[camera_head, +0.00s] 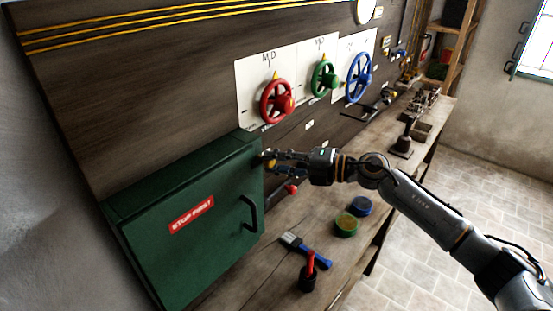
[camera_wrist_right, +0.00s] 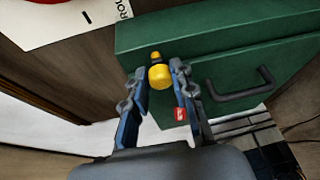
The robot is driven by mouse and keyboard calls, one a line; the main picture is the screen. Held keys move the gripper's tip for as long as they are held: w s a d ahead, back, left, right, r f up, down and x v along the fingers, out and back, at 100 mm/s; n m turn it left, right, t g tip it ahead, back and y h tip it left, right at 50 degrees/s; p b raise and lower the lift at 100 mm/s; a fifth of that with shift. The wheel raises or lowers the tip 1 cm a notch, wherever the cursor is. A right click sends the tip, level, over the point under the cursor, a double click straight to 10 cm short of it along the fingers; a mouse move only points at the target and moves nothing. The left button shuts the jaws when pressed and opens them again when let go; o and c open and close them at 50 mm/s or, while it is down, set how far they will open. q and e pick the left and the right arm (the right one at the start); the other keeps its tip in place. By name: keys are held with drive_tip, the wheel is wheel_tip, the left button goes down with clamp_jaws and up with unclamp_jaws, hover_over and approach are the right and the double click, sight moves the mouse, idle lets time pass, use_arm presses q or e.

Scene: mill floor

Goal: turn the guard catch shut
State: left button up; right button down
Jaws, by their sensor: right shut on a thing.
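The guard is a green box (camera_head: 190,235) at the left of the head view, with a red "STOP FIRST!" label and a dark bar handle (camera_head: 250,213). Its door looks closed. The guard catch is a small yellow knob (camera_head: 271,163) at the upper right edge of the box. In the right wrist view the yellow catch (camera_wrist_right: 159,77) sits between the fingertips, in front of the green box (camera_wrist_right: 215,45). My right gripper (camera_head: 268,158) is shut on the catch; its fingers partly hide the catch in the head view. My left gripper is not in view.
Red (camera_head: 277,101), green (camera_head: 324,78) and blue (camera_head: 359,77) handwheels stand on the wall panel behind. On the bench below the arm are a blue brush (camera_head: 305,250), a red-handled tool (camera_head: 309,272) and two round tins (camera_head: 346,224). A red-knobbed lever (camera_head: 292,189) is close under the gripper.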

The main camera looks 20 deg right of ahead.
drive_tip(key=shift+f, duration=0.1)
idle(0.5)
drive_tip(key=c, duration=1.1)
unclamp_jaws()
drive_tip(key=v, duration=1.2)
drive_tip(key=shift+r, duration=0.25)
